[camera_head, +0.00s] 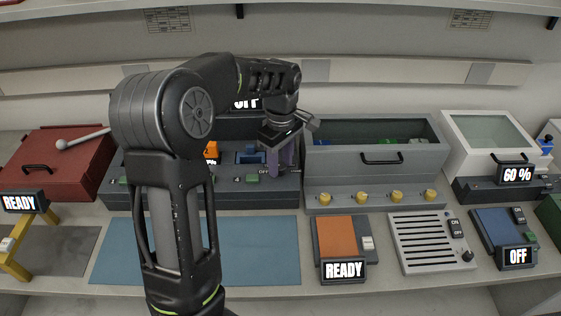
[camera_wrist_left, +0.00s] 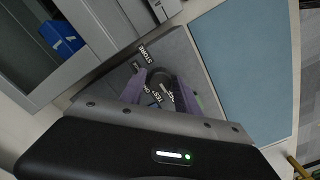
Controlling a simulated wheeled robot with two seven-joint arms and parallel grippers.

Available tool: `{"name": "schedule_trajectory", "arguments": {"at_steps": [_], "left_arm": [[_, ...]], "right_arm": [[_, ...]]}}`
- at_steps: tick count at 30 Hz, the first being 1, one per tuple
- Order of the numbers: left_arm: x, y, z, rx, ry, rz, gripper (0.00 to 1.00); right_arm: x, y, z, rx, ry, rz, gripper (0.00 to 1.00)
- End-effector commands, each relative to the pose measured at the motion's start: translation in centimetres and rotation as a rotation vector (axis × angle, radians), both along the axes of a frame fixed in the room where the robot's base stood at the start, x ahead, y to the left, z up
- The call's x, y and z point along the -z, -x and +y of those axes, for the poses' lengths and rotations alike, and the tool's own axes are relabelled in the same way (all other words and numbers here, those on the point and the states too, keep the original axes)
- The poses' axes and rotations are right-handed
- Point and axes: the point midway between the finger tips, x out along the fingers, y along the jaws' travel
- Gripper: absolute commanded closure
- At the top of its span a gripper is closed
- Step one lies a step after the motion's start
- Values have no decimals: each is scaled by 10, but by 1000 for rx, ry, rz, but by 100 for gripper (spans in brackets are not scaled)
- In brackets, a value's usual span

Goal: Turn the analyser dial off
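The analyser dial (camera_wrist_left: 161,80) is a dark round knob on a grey panel (camera_wrist_left: 118,78) in the left wrist view. White labels around it include STORE and TEST; other lettering is partly covered. My left gripper (camera_head: 280,166) points down at the right end of the grey analyser box (camera_head: 225,188) in the head view. Its purple fingers are spread and stand on either side of the dial; I cannot tell whether they touch it. In the head view the fingers hide the dial. A display reading OFF (camera_head: 246,104) behind is partly hidden by my arm.
A grey bin with yellow knobs (camera_head: 375,185) stands close on the right of the gripper. A red case (camera_head: 55,165) is at the left. A blue mat (camera_head: 250,250) lies clear in front. An orange-topped READY device (camera_head: 336,240) sits front right.

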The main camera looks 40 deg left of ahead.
Motion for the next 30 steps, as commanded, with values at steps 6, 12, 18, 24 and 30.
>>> {"name": "schedule_trajectory", "arguments": {"at_steps": [6, 12, 18, 24, 30], "left_arm": [[0, 0, 0, 1, 0, 1, 48], [0, 0, 0, 2, 1, 1, 48], [-15, 0, 0, 1, 0, -1, 48], [-48, -1, 0, 1, -1, -3, 48], [-73, -1, 0, 1, 0, -1, 48]], "right_arm": [[0, 0, 0, 0, 0, 0, 64], [0, 0, 0, 0, 0, 0, 64], [2, 0, 0, 0, 0, 0, 64], [4, 0, 0, -1, -1, -1, 64], [5, 0, 0, 0, -1, -1, 64]]}}
